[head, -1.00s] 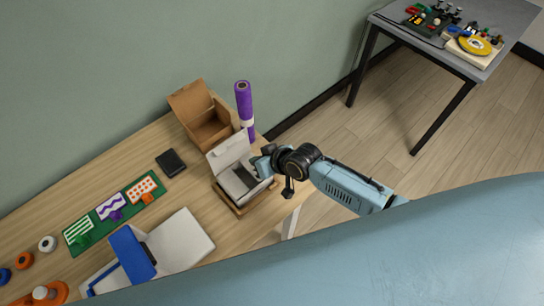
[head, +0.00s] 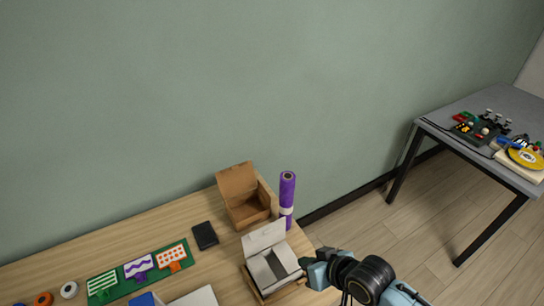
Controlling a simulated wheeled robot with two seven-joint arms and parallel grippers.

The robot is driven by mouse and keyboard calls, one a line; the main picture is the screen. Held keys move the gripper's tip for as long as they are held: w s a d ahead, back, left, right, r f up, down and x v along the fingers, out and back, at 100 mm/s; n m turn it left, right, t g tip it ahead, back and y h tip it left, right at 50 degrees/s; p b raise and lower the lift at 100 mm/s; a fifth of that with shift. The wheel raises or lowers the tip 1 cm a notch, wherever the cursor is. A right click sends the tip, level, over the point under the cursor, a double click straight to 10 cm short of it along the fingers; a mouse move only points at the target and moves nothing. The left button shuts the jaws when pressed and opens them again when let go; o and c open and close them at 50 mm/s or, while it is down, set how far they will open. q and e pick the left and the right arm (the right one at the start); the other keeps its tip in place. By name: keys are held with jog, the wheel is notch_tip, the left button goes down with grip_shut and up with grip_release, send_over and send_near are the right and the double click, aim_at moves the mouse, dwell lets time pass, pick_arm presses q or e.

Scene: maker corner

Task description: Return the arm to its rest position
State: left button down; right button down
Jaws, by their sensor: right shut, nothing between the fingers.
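My right gripper (head: 312,272) is at the bottom of the head view, at the right edge of the wooden table (head: 190,232). It is shut and empty. Its tip is close beside the open white box (head: 262,238), which sits in a brown tray; I cannot tell whether they touch. My blue and black right arm comes in from the bottom right. My left gripper is not in view.
An open cardboard box (head: 236,185) and an upright purple roll (head: 287,190) stand behind the white box. A black case (head: 204,235) and a green mat (head: 106,284) lie left. A grey table (head: 470,150) with parts stands right. Floor between tables is clear.

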jog(key=s+d+r+m+g+h, duration=0.1)
jog(key=s+d+r+g+h, duration=0.15)
jog(key=s+d, duration=0.4)
jog(key=s+d+r+m+g+h, duration=0.1)
jog(key=s+d+r+h, duration=0.25)
jog(key=s, duration=0.65)
notch_tip(320, 180, down, 30)
jog(key=s+g+b, duration=0.1)
jog(key=g+b, duration=0.1)
jog(key=b, duration=0.5)
jog(key=s+d+f+b, duration=0.1)
jog(key=s+f+b, duration=0.2)
jog(key=s+f, duration=0.5)
jog(key=s+d+f+b, duration=0.1)
jog(key=s+f+b, duration=0.3)
jog(key=s+f, duration=0.5)
notch_tip(320, 180, down, 7)
jog(key=shift+s+d+r+n+g, duration=0.1)
jog(key=shift+s+d+n+g, duration=0.2)
jog(key=shift+d+g, duration=0.15)
jog(key=shift+w, duration=0.1)
